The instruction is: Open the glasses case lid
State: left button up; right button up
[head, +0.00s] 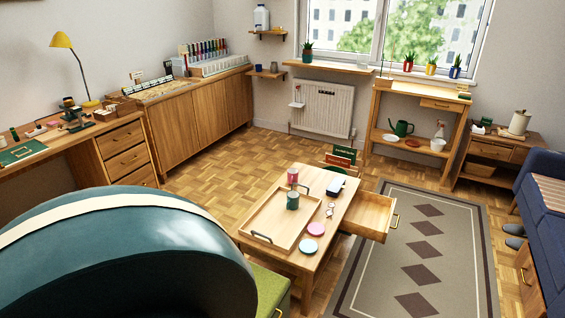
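A small dark and white object (336,186), perhaps the glasses case, lies near the far edge of the low wooden table (313,264). It is too small to tell whether its lid is open or shut. A pair of glasses (330,210) appears to lie on the table in front of it. Neither of my grippers is in the head view.
A wooden tray (272,238) with a dark green mug (293,200) takes up the table's left side. A drawer (372,216) sticks out at the right. A large rounded teal shape (120,262) blocks the lower left. Parquet floor (215,184) is open behind the table.

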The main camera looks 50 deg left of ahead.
aim_at(337, 182)
jog(key=u, duration=1.3)
jog(key=i+l+z, duration=0.3)
jog(key=i, duration=0.25)
jog(key=i+l+z, duration=0.3)
jog(key=i, duration=0.25)
jog(key=i+j+z, duration=0.1)
jog(key=i+z, duration=0.2)
jog(key=i, duration=1.9)
jog(key=i+u, duration=0.35)
jog(key=i+l+u, duration=0.2)
jog(key=i+u, duration=0.15)
jog(key=i+l+u, duration=0.8)
jog(key=u, duration=0.25)
jog(key=i+l+u, duration=0.15)
jog(key=l+u, duration=0.2)
jog(key=i+l+u, duration=0.15)
jog(key=l+u, duration=0.6)
jog(key=i+l+u, duration=0.3)
jog(key=u, duration=0.2)
